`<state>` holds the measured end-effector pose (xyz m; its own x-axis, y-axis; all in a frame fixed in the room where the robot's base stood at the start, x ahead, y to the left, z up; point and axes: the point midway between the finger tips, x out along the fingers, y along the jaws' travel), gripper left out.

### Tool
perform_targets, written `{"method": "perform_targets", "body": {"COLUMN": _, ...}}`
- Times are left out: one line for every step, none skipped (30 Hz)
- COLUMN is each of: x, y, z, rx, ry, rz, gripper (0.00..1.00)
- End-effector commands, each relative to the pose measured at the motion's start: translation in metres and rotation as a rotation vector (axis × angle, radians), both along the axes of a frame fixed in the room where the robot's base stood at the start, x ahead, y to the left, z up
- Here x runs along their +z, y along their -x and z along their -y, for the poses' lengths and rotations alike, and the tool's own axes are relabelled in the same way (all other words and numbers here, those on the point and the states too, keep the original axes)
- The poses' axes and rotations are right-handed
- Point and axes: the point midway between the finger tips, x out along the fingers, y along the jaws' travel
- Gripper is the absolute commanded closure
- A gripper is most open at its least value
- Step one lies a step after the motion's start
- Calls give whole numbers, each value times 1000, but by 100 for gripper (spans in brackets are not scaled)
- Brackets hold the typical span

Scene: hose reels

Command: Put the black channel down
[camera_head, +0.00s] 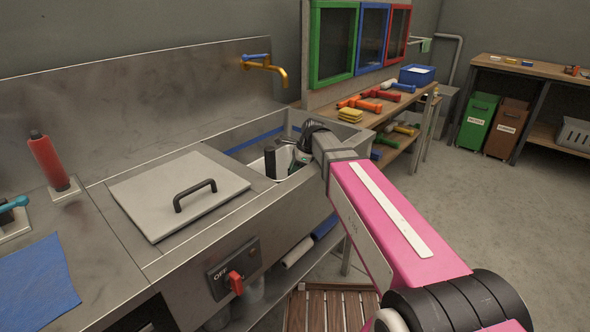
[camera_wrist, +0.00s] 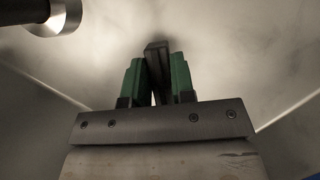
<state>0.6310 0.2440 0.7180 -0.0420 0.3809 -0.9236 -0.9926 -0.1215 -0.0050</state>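In the wrist view, my gripper (camera_wrist: 157,60) has two green fingers closed around the black channel (camera_wrist: 157,70). The channel is a dark, narrow piece that sticks up slightly past the fingertips, and its lower end is hidden behind the gripper body. Whether the held channel touches the basin floor cannot be seen.
A grey lid with a black handle (camera_head: 180,193) covers the counter left of the basin. A yellow tap (camera_head: 266,66) stands behind. A workbench with coloured tools (camera_head: 362,103) is to the right. A red switch (camera_head: 235,281) is on the sink front.

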Motion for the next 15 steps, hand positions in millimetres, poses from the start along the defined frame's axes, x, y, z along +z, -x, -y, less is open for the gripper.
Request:
{"method": "perform_targets", "body": {"x": -3, "y": 1, "z": 0, "rx": 0, "ry": 0, "rz": -3, "gripper": 61}}
{"method": "perform_targets", "body": {"x": -3, "y": 1, "z": 0, "rx": 0, "ry": 2, "rz": -4, "gripper": 52}}
{"method": "perform_targets", "body": {"x": -3, "y": 1, "z": 0, "rx": 0, "ry": 2, "rz": -4, "gripper": 52}}
{"method": "perform_targets", "body": {"x": -3, "y": 2, "z": 0, "rx": 0, "ry": 2, "rz": -4, "gripper": 52}}
{"method": "perform_targets", "body": {"x": -3, "y": 2, "z": 0, "rx": 0, "ry": 2, "rz": -4, "gripper": 52}}
{"method": "perform_targets", "body": {"x": -3, "y": 2, "z": 1, "rx": 0, "ry": 2, "rz": -5, "gripper": 52}}
{"method": "perform_targets", "body": {"x": -4, "y": 2, "z": 0, "rx": 0, "ry": 2, "rz": -5, "gripper": 52}}
{"method": "perform_targets", "body": {"x": -4, "y": 2, "z": 1, "rx": 0, "ry": 2, "rz": -5, "gripper": 52}}
{"method": "perform_targets", "body": {"x": -4, "y": 2, "z": 0, "rx": 0, "ry": 2, "rz": -5, "gripper": 52}}
{"method": "perform_targets", "body": {"x": -4, "y": 2, "z": 1, "rx": 0, "ry": 2, "rz": -6, "gripper": 52}}
{"method": "perform_targets", "body": {"x": -3, "y": 2, "z": 1, "rx": 0, "ry": 2, "rz": -6, "gripper": 52}}
{"method": "perform_targets", "body": {"x": -3, "y": 2, "z": 1, "rx": 0, "ry": 2, "rz": -7, "gripper": 52}}
{"method": "perform_targets", "body": {"x": -1, "y": 2, "z": 1, "rx": 0, "ry": 2, "rz": -5, "gripper": 52}}
{"method": "perform_targets", "body": {"x": 1, "y": 2, "z": 1, "rx": 0, "ry": 2, "rz": -5, "gripper": 52}}
{"method": "perform_targets", "body": {"x": 4, "y": 2, "z": 1, "rx": 0, "ry": 2, "rz": -5, "gripper": 52}}
